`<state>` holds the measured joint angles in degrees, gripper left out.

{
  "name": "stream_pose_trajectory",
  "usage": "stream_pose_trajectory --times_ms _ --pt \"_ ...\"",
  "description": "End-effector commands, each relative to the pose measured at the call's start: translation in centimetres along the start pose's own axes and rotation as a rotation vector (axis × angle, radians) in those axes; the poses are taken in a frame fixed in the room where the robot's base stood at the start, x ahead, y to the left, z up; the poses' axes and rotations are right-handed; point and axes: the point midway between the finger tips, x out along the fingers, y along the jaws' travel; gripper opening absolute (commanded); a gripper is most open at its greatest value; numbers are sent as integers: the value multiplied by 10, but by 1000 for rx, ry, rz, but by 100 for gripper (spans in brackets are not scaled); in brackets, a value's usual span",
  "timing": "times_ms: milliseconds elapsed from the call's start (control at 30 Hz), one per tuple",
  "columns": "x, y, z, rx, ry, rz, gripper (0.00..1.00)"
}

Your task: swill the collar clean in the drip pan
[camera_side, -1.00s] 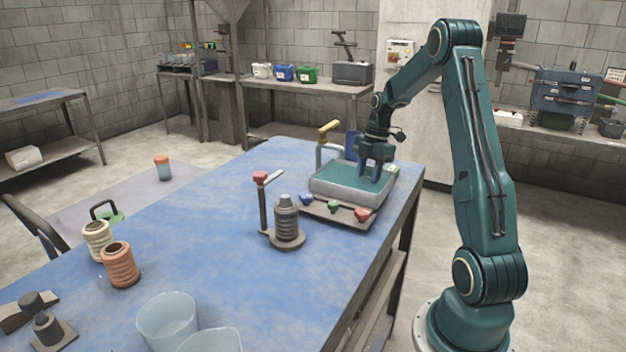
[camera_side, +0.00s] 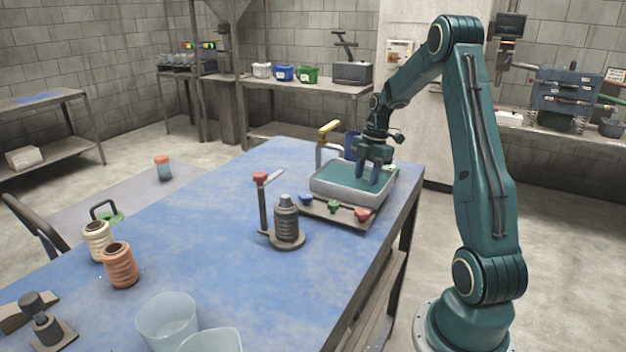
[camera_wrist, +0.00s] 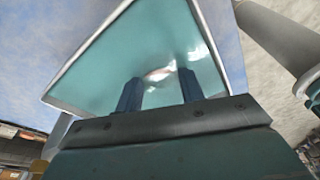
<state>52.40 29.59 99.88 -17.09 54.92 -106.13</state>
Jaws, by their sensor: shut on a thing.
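The drip pan (camera_side: 338,193) is a grey-rimmed rectangular tray of teal liquid at the far right of the blue table. My gripper (camera_side: 369,179) points down into its right part, with the fingertips at the liquid. In the wrist view the two fingers of my gripper (camera_wrist: 159,88) reach into the drip pan (camera_wrist: 82,50). A small pale, reddish shape, which I take to be the collar (camera_wrist: 160,72), shows between the fingertips. My gripper is shut on it. Glare and liquid blur its outline, and in the side view it is hidden.
A brass-handled tap (camera_side: 328,132) stands behind the pan. A panel with coloured knobs (camera_side: 333,207) lies in front. A dark ribbed post (camera_side: 286,220) and a red-topped stand (camera_side: 262,205) stand to the left. Ribbed spools (camera_side: 119,265) and clear tubs (camera_side: 167,318) are nearer. Mid-table is clear.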

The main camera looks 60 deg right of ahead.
Motion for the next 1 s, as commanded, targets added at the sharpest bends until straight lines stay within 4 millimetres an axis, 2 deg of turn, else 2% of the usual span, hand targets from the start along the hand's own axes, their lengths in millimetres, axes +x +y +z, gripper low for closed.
stream_pose_trajectory --times_ms 233,500,1000 --pt "4 -5 -11 -2 3 -6 13" --pt "4 -6 -13 -2 3 -6 13" --pt "0 2 6 1 1 -2 13"
